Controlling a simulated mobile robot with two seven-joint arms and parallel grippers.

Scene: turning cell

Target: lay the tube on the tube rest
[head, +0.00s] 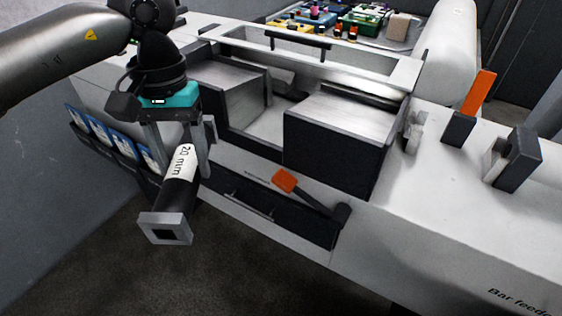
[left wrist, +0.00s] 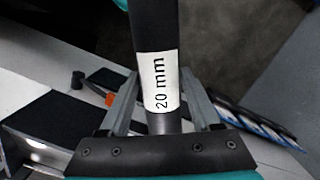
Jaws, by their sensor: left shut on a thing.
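The tube (head: 178,193) is dark, with a white label reading "20 mm" and a square grey block at its lower end. My left gripper (head: 183,168) is shut on it and holds it tilted in the air, in front of the machine's left part. In the left wrist view the tube (left wrist: 153,28) runs up between the fingers of my left gripper (left wrist: 160,88). Grey notched holders, a larger one (head: 518,155) and a smaller one (head: 413,132), stand on the white top at right; they look like the tube rest, but I cannot be sure. My right gripper is not in view.
The machine has an open bay (head: 262,125) between metal-topped blocks. An orange-ended lever (head: 285,181) sits on its front. An orange flag on a dark block (head: 459,128) stands near the holders. A tray of coloured parts (head: 345,22) is behind. Blue-and-white leaflets (head: 100,130) hang at left.

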